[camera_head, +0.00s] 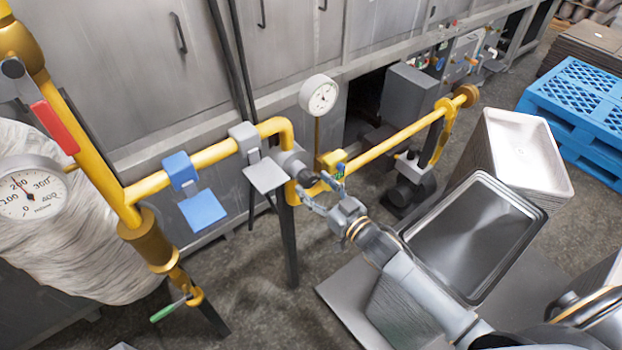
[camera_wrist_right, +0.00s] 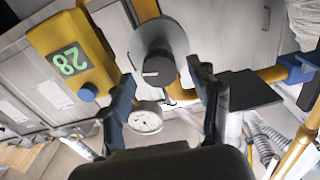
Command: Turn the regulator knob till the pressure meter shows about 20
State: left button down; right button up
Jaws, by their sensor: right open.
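The regulator knob is a dark grey disc with a white mark (camera_wrist_right: 157,50); it also shows small in the head view (camera_head: 306,178) on the yellow pipe. My right gripper (camera_head: 318,196) is open beside it. In the wrist view its fingers (camera_wrist_right: 162,85) are spread and empty, with the knob ahead of the gap; I cannot tell if they touch it. A yellow meter (camera_wrist_right: 70,55) with a blue button shows green digits, a 2 and an 8, whose order is unclear in this tilted view. It appears as a small yellow box (camera_head: 331,160) in the head view. My left gripper is not in view.
A white dial gauge (camera_head: 320,95) stands above the pipe, and a larger one (camera_head: 30,190) is at left. A blue valve plate (camera_head: 203,210) hangs on the yellow pipe.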

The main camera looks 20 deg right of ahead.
jog(key=shift+x, duration=1.1)
jog(key=c, duration=1.2)
jog(key=shift+o, duration=0.2)
jog(key=shift+n, duration=0.3)
jog(key=n, duration=0.4)
jog(key=shift+n, duration=2.5)
